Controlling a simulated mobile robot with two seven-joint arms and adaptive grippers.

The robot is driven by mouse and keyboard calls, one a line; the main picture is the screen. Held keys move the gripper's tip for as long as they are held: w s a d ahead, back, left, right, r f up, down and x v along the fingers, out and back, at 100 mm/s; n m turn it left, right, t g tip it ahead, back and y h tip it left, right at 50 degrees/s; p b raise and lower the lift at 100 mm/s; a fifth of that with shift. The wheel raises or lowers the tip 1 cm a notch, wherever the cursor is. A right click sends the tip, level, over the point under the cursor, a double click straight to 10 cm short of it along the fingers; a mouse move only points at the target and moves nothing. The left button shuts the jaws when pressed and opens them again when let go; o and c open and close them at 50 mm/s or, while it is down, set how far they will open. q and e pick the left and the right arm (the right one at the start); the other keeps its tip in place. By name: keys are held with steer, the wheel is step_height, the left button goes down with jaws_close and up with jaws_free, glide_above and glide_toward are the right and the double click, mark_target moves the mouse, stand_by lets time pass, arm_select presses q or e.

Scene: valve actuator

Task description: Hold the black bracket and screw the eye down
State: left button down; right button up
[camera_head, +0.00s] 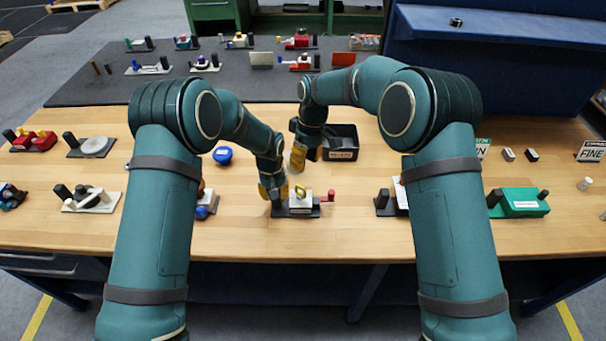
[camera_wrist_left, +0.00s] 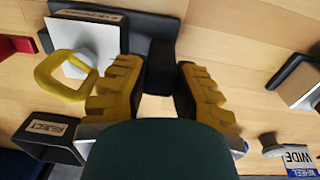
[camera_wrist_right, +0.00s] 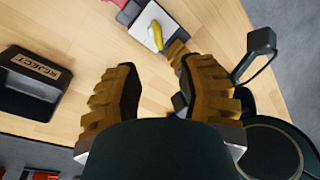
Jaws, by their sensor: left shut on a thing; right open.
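The black bracket (camera_head: 311,211) lies on the wooden table at front centre, with a white block (camera_head: 299,205) on it. My left gripper (camera_head: 272,188) is shut on the bracket's black upright end (camera_wrist_left: 160,68), left of the block. My right gripper (camera_head: 298,158) is open and empty, behind and above the eye, with its fingertips near but apart from it.
A black bin (camera_head: 341,143) marked REJECT stands behind the bracket. A red piece (camera_head: 328,196) sits at the bracket's right end. A blue round part (camera_head: 222,155) lies left of my left forearm. Other fixtures, including a green block (camera_head: 522,203), line the table's sides.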

mark_target(305, 189)
steer(key=shift+w+d+r, duration=0.1)
steer(key=shift+w+r, duration=0.05)
steer(key=shift+r, duration=0.7)
steer(key=shift+w+d+r, duration=0.1)
steer(key=shift+r, duration=0.75)
steer(key=s+f, duration=0.1)
steer(key=f, duration=0.7)
steer(key=s+f, duration=0.1)
steer(key=f, duration=0.3)
steer(key=shift+s+a, duration=0.15)
steer(key=shift+s, duration=0.15)
steer(key=shift+c, duration=0.4)
jaws_close()
